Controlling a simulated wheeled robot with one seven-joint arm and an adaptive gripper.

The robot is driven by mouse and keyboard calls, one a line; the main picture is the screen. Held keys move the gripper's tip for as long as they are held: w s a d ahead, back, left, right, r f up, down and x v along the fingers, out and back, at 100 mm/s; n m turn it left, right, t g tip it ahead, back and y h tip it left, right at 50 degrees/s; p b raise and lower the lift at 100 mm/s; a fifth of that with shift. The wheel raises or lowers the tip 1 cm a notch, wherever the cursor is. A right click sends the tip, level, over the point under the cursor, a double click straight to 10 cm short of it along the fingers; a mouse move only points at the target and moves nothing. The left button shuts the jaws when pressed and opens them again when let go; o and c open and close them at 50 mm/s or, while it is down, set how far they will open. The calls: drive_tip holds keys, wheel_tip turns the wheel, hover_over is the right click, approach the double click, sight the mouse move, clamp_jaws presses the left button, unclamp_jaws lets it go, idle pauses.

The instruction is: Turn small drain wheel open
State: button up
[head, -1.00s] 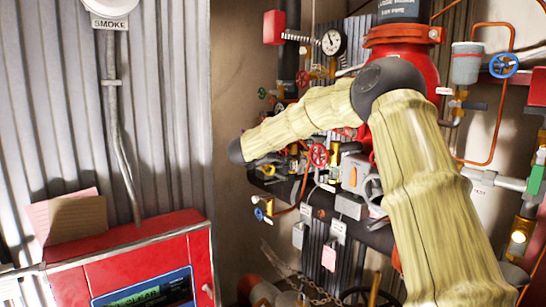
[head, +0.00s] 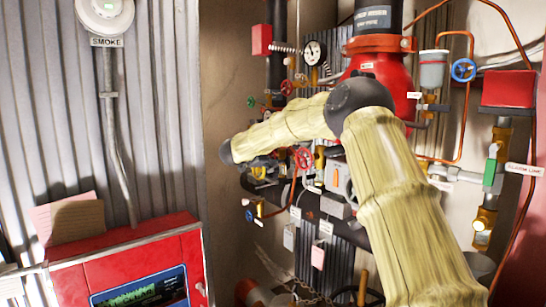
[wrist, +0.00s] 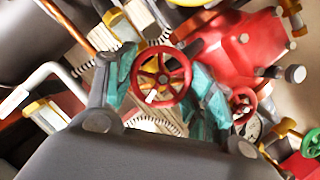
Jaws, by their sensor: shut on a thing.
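A small red handwheel (wrist: 161,77) with spokes sits between the two teal fingers of my gripper (wrist: 160,84) in the wrist view. The fingers touch or nearly touch its rim on both sides, and the gripper is shut on it. In the head view my pale, ribbed arm covers most of the gripper. A red handwheel (head: 304,158) shows just right of the arm's end there; I cannot tell if it is the same one. A small blue handwheel (head: 249,215) is lower on the pipework. No label on the held wheel is readable.
A pressure gauge (head: 314,52), a large red valve body (head: 385,75) and a blue wheel (head: 463,70) crowd the pipework. A second red wheel (wrist: 243,104) and a green one (wrist: 312,144) lie close to the gripper. A red panel (head: 140,265) stands at left.

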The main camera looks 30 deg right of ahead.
drive_tip(key=shift+w+a+f+n+g+y, duration=0.15)
drive_tip(key=shift+f+n+g+y, duration=0.15)
drive_tip(key=shift+n+g, duration=0.6)
drive_tip(key=n+g, duration=0.1)
drive_tip(key=n, duration=0.2)
drive_tip(key=shift+f, duration=0.15)
drive_tip(key=shift+w+f+n+g, duration=0.1)
drive_tip(key=shift+n+g, duration=0.9)
drive_tip(key=shift+n, duration=0.2)
drive_tip(key=shift+n+g, duration=0.8)
drive_tip(key=shift+n, duration=0.4)
drive_tip(key=n+g, duration=0.2)
drive_tip(key=n, duration=0.1)
drive_tip(key=shift+h, duration=0.4)
drive_tip(key=n, duration=0.1)
drive_tip(key=n+g+h, duration=0.1)
drive_tip(key=n, duration=0.1)
drive_tip(key=n+g, duration=0.1)
drive_tip(key=shift+r, duration=0.3)
drive_tip(key=shift+c, duration=0.2)
drive_tip(key=shift+n, duration=0.4)
drive_tip(key=o, duration=1.1)
drive_tip(key=shift+c, duration=0.2)
